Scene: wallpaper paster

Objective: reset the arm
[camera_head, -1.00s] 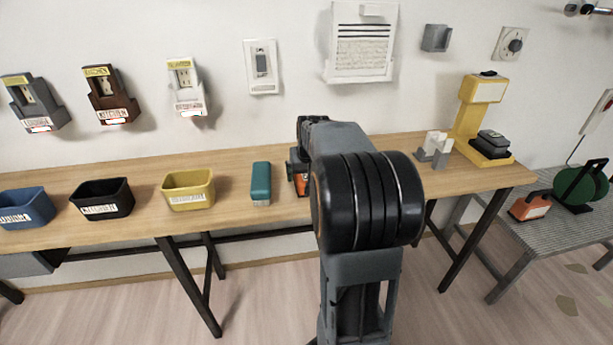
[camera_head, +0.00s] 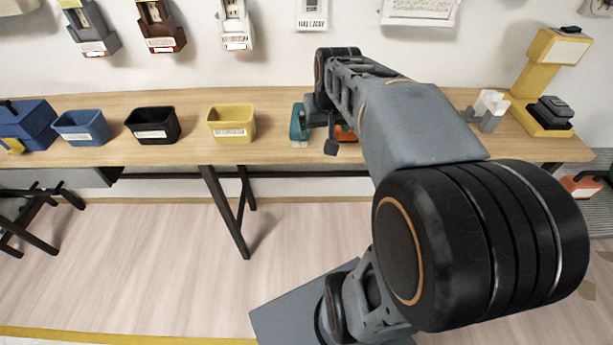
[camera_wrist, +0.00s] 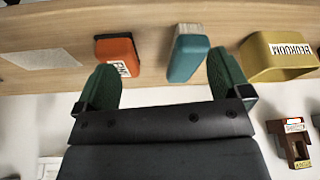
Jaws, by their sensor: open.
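My arm reaches from the lower right over the wooden table (camera_head: 280,155) in the head view. In the wrist view my gripper (camera_wrist: 160,80) shows two green fingers spread apart with nothing between them. A teal block (camera_wrist: 187,55) and an orange item with a white label (camera_wrist: 118,55) lie on the table beyond the fingers.
Blue (camera_head: 82,127), black (camera_head: 153,125) and yellow (camera_head: 231,123) bins stand on the table left of my arm. A yellow stand (camera_head: 541,75) and small white-grey blocks (camera_head: 487,108) are at the right. Holders hang on the wall behind.

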